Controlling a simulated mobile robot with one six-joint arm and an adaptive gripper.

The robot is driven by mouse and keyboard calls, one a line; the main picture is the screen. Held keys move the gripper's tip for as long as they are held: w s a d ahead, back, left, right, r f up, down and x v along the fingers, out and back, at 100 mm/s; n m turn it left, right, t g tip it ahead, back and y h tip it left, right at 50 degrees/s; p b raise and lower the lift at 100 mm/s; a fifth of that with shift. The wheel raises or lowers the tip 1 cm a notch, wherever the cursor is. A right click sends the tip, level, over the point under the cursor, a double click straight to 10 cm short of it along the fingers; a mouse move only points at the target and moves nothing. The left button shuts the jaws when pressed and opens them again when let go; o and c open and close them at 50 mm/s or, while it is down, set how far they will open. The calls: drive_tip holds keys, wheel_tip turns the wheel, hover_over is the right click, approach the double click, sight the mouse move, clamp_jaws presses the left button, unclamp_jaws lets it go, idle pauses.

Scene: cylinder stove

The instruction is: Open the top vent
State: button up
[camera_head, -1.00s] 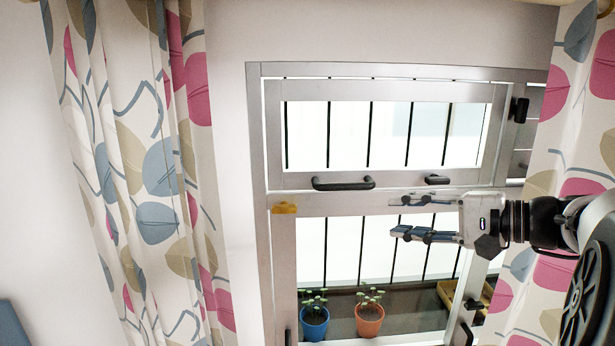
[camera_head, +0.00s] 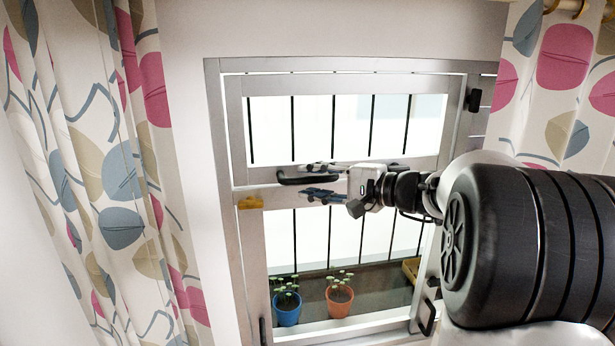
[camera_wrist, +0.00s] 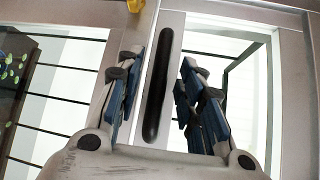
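The top vent (camera_head: 236,110) is a grey-framed upper pane with a black bar handle (camera_head: 292,180) on its bottom rail. In the head view the vent sits in the upper part of the window frame. My gripper (camera_head: 312,180) is at the handle's right end, its fingers pointing left. In the wrist view the black handle (camera_wrist: 158,88) runs lengthwise between the two blue-padded fingers of my gripper (camera_wrist: 160,90). The fingers are apart, with a gap on both sides of the handle. My gripper hides part of the bottom rail in the head view.
A yellow piece (camera_head: 250,202) sits on the frame below the vent's left corner. A blue pot (camera_head: 287,312) and an orange pot (camera_head: 339,301) with plants stand behind the lower pane. Patterned curtains (camera_head: 120,180) hang at both sides.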

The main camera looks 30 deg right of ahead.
drive_tip(key=shift+x, duration=1)
clamp_jaws()
